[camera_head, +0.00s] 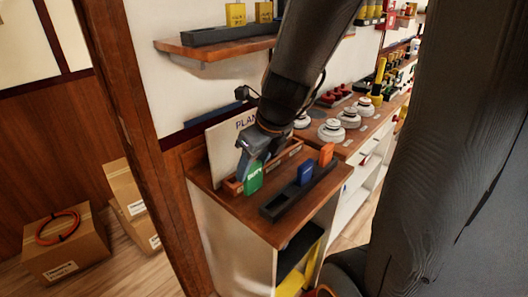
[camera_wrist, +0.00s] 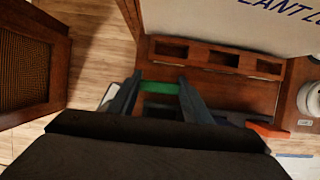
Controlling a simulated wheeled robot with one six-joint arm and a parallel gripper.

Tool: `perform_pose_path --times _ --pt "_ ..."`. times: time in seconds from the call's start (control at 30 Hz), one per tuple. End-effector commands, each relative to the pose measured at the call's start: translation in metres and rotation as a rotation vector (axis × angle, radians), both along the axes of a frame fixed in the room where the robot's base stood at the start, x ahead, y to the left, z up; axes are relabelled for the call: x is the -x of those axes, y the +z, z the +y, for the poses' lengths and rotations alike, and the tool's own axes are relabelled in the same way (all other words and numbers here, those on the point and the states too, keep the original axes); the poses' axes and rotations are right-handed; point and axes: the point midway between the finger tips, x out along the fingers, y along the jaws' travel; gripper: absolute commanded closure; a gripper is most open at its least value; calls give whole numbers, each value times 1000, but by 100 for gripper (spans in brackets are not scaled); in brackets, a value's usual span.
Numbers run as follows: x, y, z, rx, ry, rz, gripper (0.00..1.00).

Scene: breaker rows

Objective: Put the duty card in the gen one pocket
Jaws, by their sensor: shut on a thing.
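My gripper (camera_head: 254,163) is shut on the green duty card (camera_head: 253,180), which hangs upright below the fingers. In the wrist view the card shows as a green strip (camera_wrist: 159,87) between the two fingers (camera_wrist: 159,80). A wooden rack with pockets (camera_head: 233,187) stands just behind the card in the head view. The wrist view shows three open, empty-looking pockets in this rack (camera_wrist: 197,55). The card appears on the near side of the rack, apart from its pockets. The pocket labels are too small to read, so I cannot tell which is gen one.
A dark slotted tray (camera_head: 273,208) with a blue card (camera_head: 305,173) and an orange card (camera_head: 326,154) lies in front. A white lettered board (camera_head: 222,150) stands behind the rack. White round knobs (camera_head: 331,131) stand to the right. A wooden post (camera_head: 130,120) is at left.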

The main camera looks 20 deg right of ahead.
Motion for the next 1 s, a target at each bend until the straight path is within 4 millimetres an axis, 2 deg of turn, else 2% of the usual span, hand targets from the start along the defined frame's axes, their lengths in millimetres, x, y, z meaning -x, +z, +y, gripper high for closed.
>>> perform_pose_path --times 0.4,0.6,0.83,1.0 --pt "-80 0 -65 -1 -4 2 78" --pt "-113 0 -91 -1 -3 0 78" --pt "-126 -3 -101 -2 -1 2 78" --pt "-126 -26 -100 -2 -2 4 78"
